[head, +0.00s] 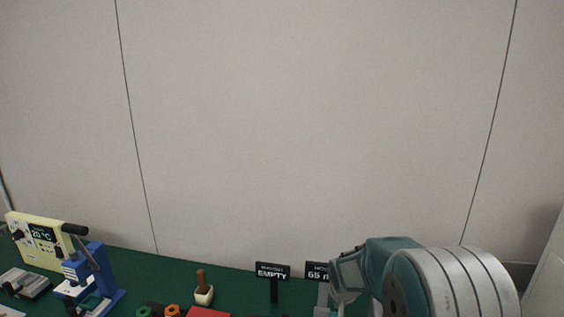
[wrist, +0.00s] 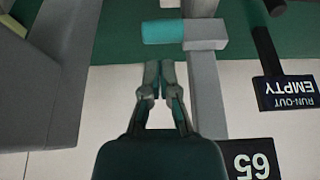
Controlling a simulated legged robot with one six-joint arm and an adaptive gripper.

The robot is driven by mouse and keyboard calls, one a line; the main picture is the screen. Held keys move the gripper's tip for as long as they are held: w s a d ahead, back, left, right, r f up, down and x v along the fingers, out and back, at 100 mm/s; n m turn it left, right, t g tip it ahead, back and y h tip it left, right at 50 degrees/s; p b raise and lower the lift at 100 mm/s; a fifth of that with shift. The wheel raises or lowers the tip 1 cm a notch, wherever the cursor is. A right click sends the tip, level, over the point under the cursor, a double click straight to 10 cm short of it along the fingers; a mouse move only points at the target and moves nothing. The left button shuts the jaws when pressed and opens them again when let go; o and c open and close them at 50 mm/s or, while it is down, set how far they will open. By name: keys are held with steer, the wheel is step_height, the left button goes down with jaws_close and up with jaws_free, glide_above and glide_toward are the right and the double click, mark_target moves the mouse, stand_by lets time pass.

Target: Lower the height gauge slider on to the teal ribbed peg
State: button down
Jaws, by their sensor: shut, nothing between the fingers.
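In the wrist view, which looks upside down, a grey post (wrist: 207,95) runs up the picture and carries a grey block (wrist: 205,34), which seems to be the height gauge slider. A smooth-looking teal cylinder (wrist: 162,31) sticks out sideways from the block. I cannot make out ribs on it, nor a separate ribbed peg. My gripper (wrist: 159,66) is shut and empty, its fingertips just below the teal cylinder in the picture, apparently apart from it. In the head view my arm covers most of the gauge; a narrow grey part (head: 322,298) shows beside it.
The wrist view shows a "65" sign (wrist: 252,160) and a run-out "EMPTY" sign (wrist: 287,90), which also shows in the head view (head: 273,271). On the green bench (head: 150,275) stand a blue press (head: 98,270), a yellow display box (head: 40,240) and a wooden-handled tool (head: 203,290).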

steer(key=shift+f, duration=1.2)
stand_by(1.2)
steer(key=shift+r, duration=3)
steer(key=shift+r, duration=0.1)
steer(key=shift+s+r, duration=0.2)
steer(key=shift+r, duration=0.1)
steer(key=s+r+n, duration=0.1)
steer(key=s+r, duration=1.1)
steer(key=s, duration=0.3)
steer(key=s+r+n+t, duration=0.1)
steer(key=s+r, duration=0.1)
steer(key=s, duration=1.4)
steer(key=shift+s+y, duration=0.15)
steer(key=shift+y, duration=0.25)
